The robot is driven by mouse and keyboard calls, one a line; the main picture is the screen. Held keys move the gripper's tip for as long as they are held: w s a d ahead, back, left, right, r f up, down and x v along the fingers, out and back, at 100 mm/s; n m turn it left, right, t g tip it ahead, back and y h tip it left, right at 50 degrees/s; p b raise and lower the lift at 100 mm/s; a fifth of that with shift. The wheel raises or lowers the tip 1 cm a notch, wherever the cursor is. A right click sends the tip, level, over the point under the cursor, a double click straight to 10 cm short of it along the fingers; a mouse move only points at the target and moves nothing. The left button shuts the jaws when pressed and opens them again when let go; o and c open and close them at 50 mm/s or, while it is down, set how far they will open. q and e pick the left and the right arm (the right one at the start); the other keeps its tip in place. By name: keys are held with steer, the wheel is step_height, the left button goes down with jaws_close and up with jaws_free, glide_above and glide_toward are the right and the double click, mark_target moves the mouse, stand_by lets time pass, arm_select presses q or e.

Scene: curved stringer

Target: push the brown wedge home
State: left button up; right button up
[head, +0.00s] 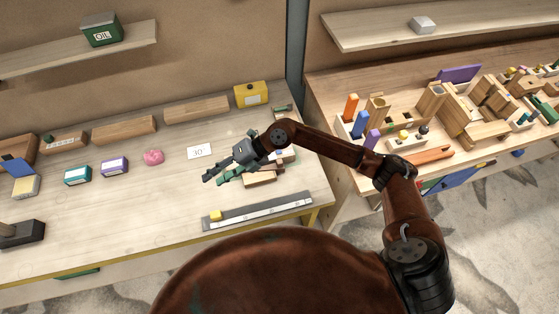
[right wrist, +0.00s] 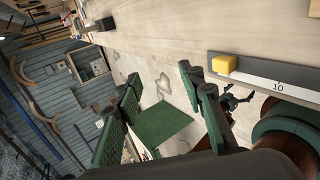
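I cannot single out the brown wedge for certain in either view. Several light wooden pieces (head: 260,179) lie on the left table under and beside my right forearm, partly hidden by it. My right gripper (head: 214,177) is over the table, to the left of these pieces, with its fingers pointing left. In the right wrist view its two green-padded fingers (right wrist: 160,76) stand wide apart with nothing held between them.
A grey ruler (head: 262,212) with a yellow block (head: 216,215) lies at the table's front edge. A white card (head: 199,151), pink pig (head: 153,157) and purple box (head: 115,166) stand left of the gripper. The right bench (head: 345,180) is crowded with wooden parts.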

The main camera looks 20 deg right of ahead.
steer(key=w+d+f+h, duration=0.4)
steer(key=d+f+h, duration=0.2)
steer(key=d, duration=0.5)
steer(key=h, duration=0.5)
glide_above(280, 161)
steer(key=shift+f+m, duration=0.2)
steer(key=shift+m, duration=0.2)
step_height(280, 161, down, 8)
steer(key=shift+a+r+p, duration=0.1)
steer(key=shift+r+p, duration=0.15)
steer(key=shift+p, duration=0.15)
steer(key=shift+c, duration=0.2)
jaws_close()
